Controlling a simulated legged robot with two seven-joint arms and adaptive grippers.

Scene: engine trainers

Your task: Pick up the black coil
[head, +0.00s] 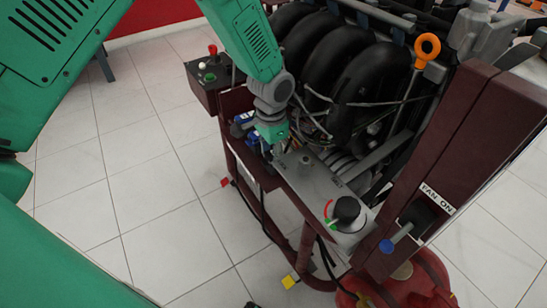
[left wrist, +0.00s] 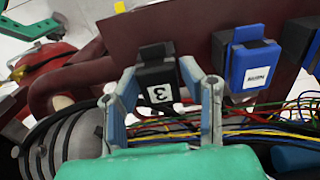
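The fingers look open, with narrow gaps; firm contact does not show. In the head view my left gripper (head: 272,132) is down beside the engine, and the black coil is hidden there. My right gripper is not in view.
A blue coil (left wrist: 250,65) stands right of the black one, with another dark block (left wrist: 301,42) beyond. Coloured wires (left wrist: 255,115) run close below the fingers. In the head view, a control box (head: 208,75) and a grey panel with a black knob (head: 347,210) flank the gripper.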

